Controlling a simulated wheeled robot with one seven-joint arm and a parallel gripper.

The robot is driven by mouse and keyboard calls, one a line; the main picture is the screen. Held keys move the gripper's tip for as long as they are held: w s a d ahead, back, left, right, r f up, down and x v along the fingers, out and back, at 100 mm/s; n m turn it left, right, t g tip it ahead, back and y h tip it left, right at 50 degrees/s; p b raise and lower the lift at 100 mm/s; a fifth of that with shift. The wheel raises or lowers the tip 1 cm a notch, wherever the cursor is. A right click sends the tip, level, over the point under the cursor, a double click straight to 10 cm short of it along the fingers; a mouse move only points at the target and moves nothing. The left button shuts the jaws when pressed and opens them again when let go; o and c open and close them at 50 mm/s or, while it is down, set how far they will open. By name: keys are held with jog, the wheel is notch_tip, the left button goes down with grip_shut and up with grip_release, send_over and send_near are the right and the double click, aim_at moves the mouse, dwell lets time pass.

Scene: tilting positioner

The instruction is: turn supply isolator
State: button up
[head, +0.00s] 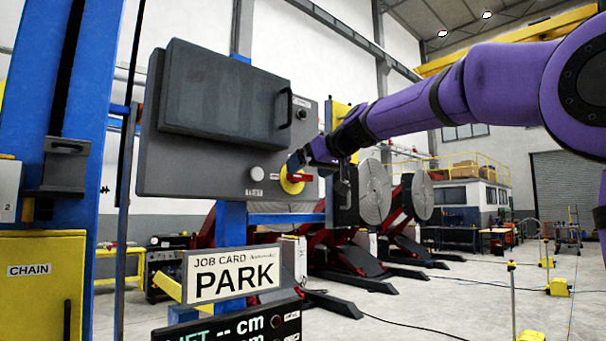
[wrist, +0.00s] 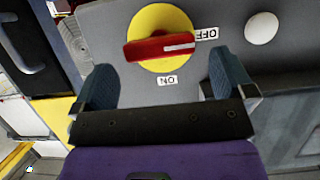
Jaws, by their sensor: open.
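The supply isolator is a red rotary handle (wrist: 160,48) on a yellow round plate (wrist: 160,18), set in a grey control panel (head: 200,185). In the wrist view the handle lies nearly level, and its white stripe points at the OFF label (wrist: 207,34). The ON label (wrist: 167,80) sits below the plate there, upside down. In the head view the handle (head: 300,177) shows under my gripper (head: 300,160), which partly covers the plate.
A white button (head: 257,173) above a TEST label sits left of the isolator. A hinged dark cover (head: 220,90) with a handle projects above it. A PARK job card (head: 232,275) stands below. Tilting positioners (head: 375,190) stand behind; open floor lies right.

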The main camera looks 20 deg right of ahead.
jog(key=shift+x, duration=1.45)
jog(key=c, duration=0.9)
